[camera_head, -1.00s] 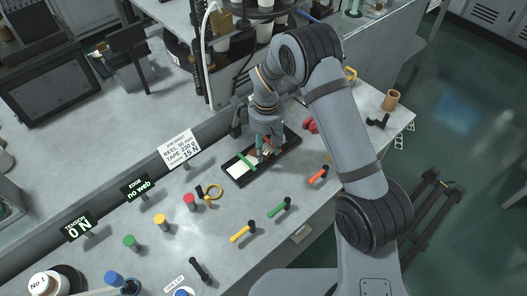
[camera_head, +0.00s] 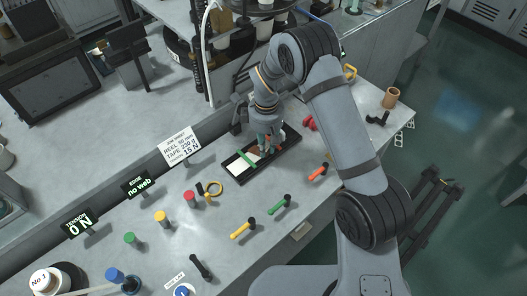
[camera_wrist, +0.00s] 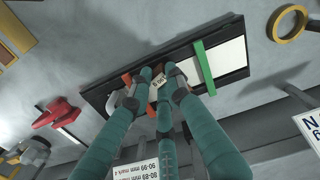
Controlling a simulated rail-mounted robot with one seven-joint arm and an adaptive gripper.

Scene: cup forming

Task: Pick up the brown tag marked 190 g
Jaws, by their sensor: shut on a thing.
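A long black tray (camera_wrist: 237,64) lies on the grey bench; it also shows in the head view (camera_head: 231,178). My gripper (camera_wrist: 158,80), with teal fingers, is over its middle and shut on a small tag. The tag's pale marked face (camera_wrist: 160,83) shows between the fingertips, but its print is too small to read. A brown piece (camera_wrist: 127,79) shows beside the left fingertip; I cannot tell whether it is part of the held tag. In the head view my gripper (camera_head: 266,149) hides the tag and part of the tray.
A green strip (camera_head: 246,160) crosses the white sheet in the tray. A yellow ring (camera_head: 213,190) and a red-topped peg (camera_head: 190,198) stand to the left. Coloured handled tools, including a green one (camera_head: 280,206), lie in front. Red pieces (camera_head: 310,124) lie to the right.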

